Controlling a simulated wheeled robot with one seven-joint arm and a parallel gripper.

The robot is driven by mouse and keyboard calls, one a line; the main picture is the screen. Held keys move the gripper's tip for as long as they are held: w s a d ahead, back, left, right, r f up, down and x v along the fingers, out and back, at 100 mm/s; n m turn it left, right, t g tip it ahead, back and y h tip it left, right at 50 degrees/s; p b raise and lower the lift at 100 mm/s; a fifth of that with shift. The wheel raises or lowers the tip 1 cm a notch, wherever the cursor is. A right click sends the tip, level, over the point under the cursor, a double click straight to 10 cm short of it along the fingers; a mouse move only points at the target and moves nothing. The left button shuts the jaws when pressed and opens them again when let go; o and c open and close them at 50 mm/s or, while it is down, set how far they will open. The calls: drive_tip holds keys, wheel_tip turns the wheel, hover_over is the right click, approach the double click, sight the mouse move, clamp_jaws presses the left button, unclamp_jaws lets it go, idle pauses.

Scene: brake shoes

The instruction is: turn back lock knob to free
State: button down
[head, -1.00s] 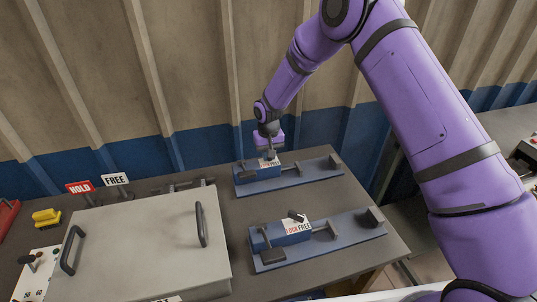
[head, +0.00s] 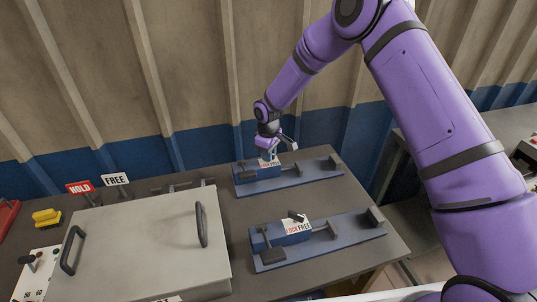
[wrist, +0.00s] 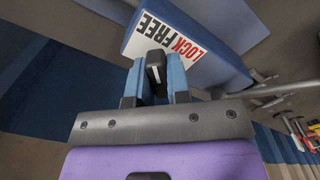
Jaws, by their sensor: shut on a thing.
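The back lock knob (wrist: 155,66) is a black bar with a short white line, seen in the wrist view between my two blue fingers. My gripper (wrist: 156,72) is shut on it. A white label (wrist: 168,42) with FREE in black and LOCK in red lies just beyond the knob. From the wrist view I cannot tell surely which word the knob points to. In the head view my gripper (head: 271,153) is above the back blue fixture (head: 310,175), hiding the knob; part of its label (head: 269,163) shows.
A second blue fixture (head: 330,243) with its own LOCK/FREE label and black knob stands in front. A large grey lidded box (head: 150,245) with dark handles is at left. HOLD (head: 79,187) and FREE (head: 115,179) signs stand behind it. The wall is close behind the table.

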idle(0.5)
drive_tip(key=c, duration=1.1)
unclamp_jaws()
wheel_tip(320, 180, up, 11)
drive_tip(key=shift+f, duration=0.1)
